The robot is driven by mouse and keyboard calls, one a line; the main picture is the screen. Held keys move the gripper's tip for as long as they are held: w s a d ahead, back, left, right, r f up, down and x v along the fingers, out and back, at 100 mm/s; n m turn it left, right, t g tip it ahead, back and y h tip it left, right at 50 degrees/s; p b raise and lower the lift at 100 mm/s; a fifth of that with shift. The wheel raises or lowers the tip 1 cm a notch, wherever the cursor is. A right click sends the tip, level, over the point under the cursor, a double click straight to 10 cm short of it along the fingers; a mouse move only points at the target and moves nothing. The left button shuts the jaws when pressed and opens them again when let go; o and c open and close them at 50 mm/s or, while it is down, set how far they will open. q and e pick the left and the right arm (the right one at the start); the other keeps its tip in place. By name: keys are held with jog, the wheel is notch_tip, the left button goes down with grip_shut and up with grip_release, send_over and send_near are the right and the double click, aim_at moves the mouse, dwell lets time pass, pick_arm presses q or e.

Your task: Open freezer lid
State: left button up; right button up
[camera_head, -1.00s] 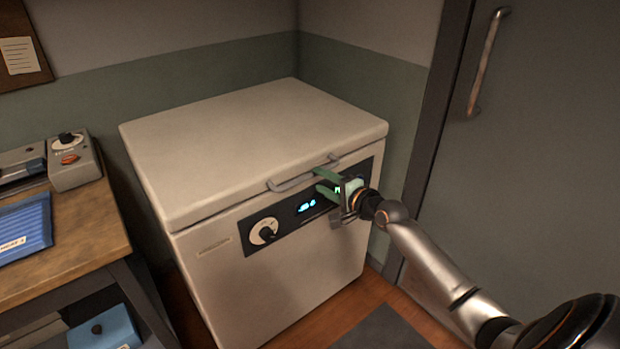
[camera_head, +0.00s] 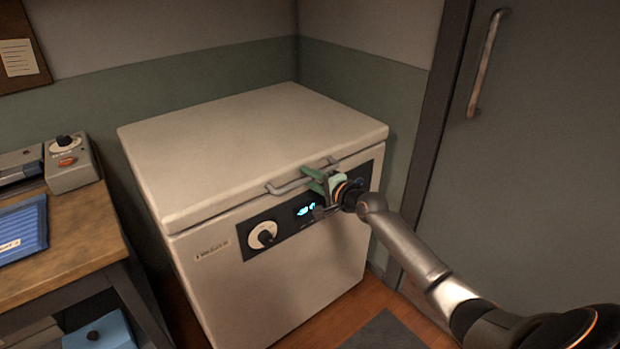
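A white chest freezer (camera_head: 250,140) stands in the corner with its lid (camera_head: 240,135) down. A grey bar handle (camera_head: 285,187) runs along the lid's front edge. My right gripper (camera_head: 314,180) is at the right part of the handle, its green fingers spread above and below the bar. I cannot tell whether the fingers touch the bar. The front panel has a round dial (camera_head: 263,235) and a lit blue display (camera_head: 306,209), partly covered by the gripper. My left gripper is not in view.
A wooden desk (camera_head: 80,250) with a control box (camera_head: 70,163) and a blue folder (camera_head: 22,230) stands at the left. A grey door (camera_head: 540,150) with a metal handle (camera_head: 488,65) is at the right. A dark mat (camera_head: 385,333) lies on the floor.

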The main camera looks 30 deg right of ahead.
grip_shut()
dwell(1.0)
